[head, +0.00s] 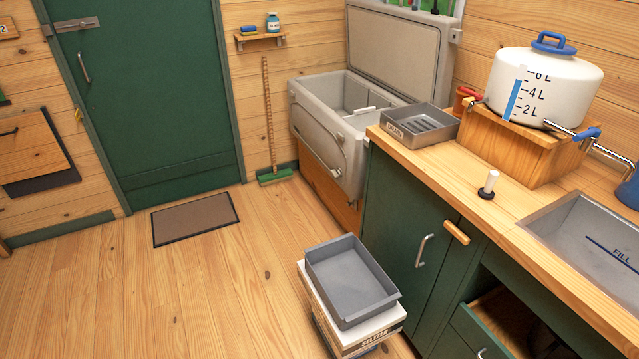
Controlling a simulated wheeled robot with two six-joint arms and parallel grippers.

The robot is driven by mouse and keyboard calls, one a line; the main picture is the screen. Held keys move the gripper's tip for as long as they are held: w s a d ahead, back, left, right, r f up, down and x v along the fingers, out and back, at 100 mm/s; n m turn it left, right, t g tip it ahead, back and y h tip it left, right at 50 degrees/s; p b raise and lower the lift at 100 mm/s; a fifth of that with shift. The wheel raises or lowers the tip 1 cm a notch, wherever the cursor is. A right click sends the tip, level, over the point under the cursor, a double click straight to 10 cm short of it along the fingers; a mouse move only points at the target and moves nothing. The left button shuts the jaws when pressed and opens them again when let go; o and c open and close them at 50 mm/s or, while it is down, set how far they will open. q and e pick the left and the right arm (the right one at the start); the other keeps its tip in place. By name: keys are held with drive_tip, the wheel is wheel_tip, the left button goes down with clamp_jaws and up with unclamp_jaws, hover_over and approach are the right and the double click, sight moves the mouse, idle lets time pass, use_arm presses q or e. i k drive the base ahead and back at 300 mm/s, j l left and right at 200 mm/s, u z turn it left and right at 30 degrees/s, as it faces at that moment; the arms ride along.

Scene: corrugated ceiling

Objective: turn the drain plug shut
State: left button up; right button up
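No drain plug can be made out for certain. A grey cooler chest (312,132) stands against the back wall with its lid (395,48) raised and its inside partly in view. I cannot make out a plug on its visible front. A small stopper-like piece with a white stem and black base (489,184) stands upright on the counter, left of the sink (570,222). I cannot tell if it is a plug. The sink's drain is not visible. Neither of my grippers is in view.
A grey tray (352,282) sits on a white box on the floor before the green cabinet (400,215). A shallow tray (420,125) and a white water tank (545,85) on a wooden stand occupy the counter. A drawer (505,325) is open. The left floor is mostly clear.

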sight(337, 174)
drive_tip(key=i+j+z, duration=0.2)
drive_tip(key=z, duration=0.3)
drive_tip(key=i+j+z, duration=0.55)
drive_tip(key=j+z, duration=0.2)
drive_tip(key=z, duration=0.2)
drive_tip(key=i+j+z, duration=0.1)
drive_tip(key=j+z, duration=0.4)
